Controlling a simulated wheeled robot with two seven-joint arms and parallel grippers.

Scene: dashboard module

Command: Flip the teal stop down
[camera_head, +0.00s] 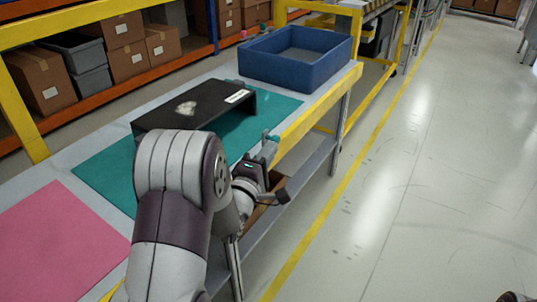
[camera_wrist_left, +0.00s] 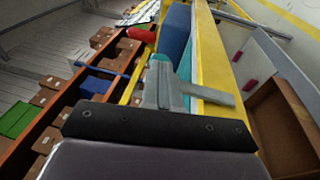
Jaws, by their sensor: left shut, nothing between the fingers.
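The teal stop (camera_head: 272,137) is a small piece at the yellow front rail of the table, next to the right edge of the teal mat (camera_head: 105,180). My left gripper (camera_head: 266,152) is shut and empty, with its tip right at the stop. In the left wrist view the shut fingers (camera_wrist_left: 162,82) point at a small teal patch (camera_wrist_left: 161,58), mostly hidden behind them. I cannot tell whether the fingers touch the stop, or its exact tilt.
A black dashboard module (camera_head: 190,108) stands on the teal mat, behind my left arm. A blue bin (camera_head: 320,82) sits at the far end of the table. A pink mat (camera_head: 60,245) lies at the near left. The floor right of the yellow rail (camera_head: 318,100) is open.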

